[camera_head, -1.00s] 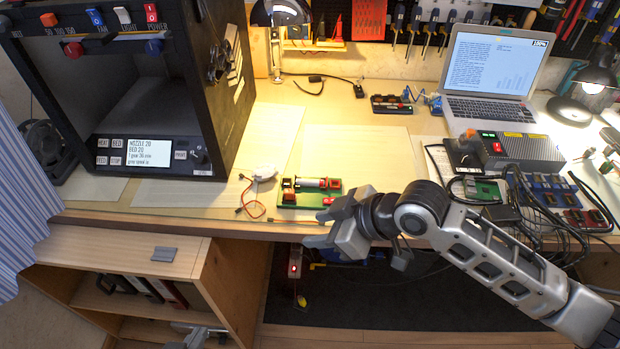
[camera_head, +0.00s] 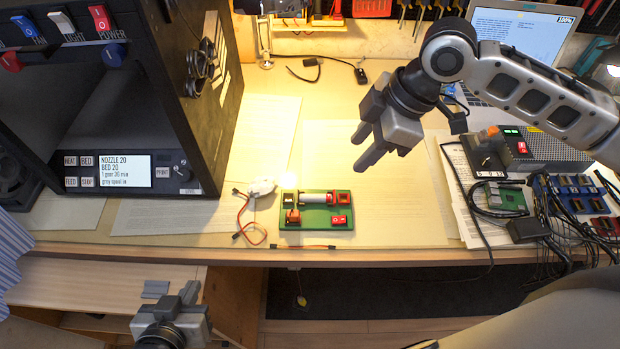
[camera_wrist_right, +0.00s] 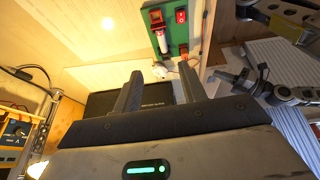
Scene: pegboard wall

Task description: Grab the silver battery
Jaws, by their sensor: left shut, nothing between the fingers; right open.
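The silver battery (camera_head: 314,202) lies in a holder on a small green board (camera_head: 340,225) near the table's front edge. In the right wrist view the battery (camera_wrist_right: 163,46) shows beyond the fingertips, near the top. My right gripper (camera_head: 364,147) is open and empty, above the table, behind and right of the board in the head view, apart from the battery. Its two fingers also show in the right wrist view (camera_wrist_right: 160,78). My left gripper (camera_head: 188,292) is shut and empty at the lower left, in front of the table's edge, well away from the board.
A white round object with red wires (camera_head: 262,187) lies just left of the board. A black printer-like machine (camera_head: 190,90) stands at the left. A power unit (camera_head: 545,147) and cabled modules sit at the right. The table between the board and these modules is clear.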

